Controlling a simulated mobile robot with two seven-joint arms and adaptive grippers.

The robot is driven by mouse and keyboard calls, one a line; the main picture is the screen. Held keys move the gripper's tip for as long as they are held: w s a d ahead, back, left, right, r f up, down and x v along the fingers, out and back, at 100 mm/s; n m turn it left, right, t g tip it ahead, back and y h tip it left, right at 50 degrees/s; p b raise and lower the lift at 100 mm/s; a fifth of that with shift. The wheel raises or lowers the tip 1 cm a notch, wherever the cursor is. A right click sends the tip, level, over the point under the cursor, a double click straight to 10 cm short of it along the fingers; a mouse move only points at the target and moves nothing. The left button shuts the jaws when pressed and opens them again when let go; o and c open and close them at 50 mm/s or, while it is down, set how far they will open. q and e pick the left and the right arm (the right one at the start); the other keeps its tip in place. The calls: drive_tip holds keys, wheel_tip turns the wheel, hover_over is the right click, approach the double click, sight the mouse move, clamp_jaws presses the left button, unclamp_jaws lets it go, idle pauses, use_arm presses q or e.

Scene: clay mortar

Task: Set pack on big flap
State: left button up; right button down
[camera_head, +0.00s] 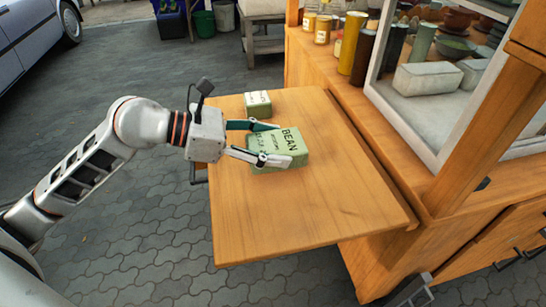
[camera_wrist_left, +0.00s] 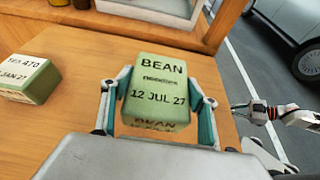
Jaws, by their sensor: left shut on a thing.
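The big flap (camera_head: 310,210) is a broad wooden board reaching out from the cart's side. A green pack (camera_head: 294,142) marked BEAN is over its middle, and in the left wrist view the same pack (camera_wrist_left: 158,84) reads "BEAN noodles 12 JUL 27". My left gripper (camera_head: 281,145) is shut on this pack, one finger on each side. The pack is at or just above the flap; I cannot tell if it touches. My right gripper (camera_wrist_left: 252,125) shows only small at the right of the left wrist view, its jaws unclear.
A smaller green pack (camera_head: 258,104) lies at the flap's back left edge, and shows in the left wrist view (camera_wrist_left: 32,79). The cart counter (camera_head: 350,85) with jars and a white-framed case (camera_head: 425,135) stands right. The flap's near part is clear.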

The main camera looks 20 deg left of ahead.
use_arm(q)
wheel_tip(320, 180, down, 4)
drive_tip(key=shift+r+b, duration=0.1)
drive_tip(key=shift+b, duration=0.4)
drive_tip(key=shift+f, duration=0.25)
drive_tip(key=shift+r, duration=0.2)
drive_tip(key=shift+f, duration=0.15)
drive_tip(key=o, duration=1.2)
drive_tip(key=shift+f, duration=0.1)
use_arm(e)
drive_tip(key=shift+s+a+f, duration=0.1)
drive_tip(key=shift+s+f, duration=0.05)
drive_tip(key=shift+f, duration=0.05)
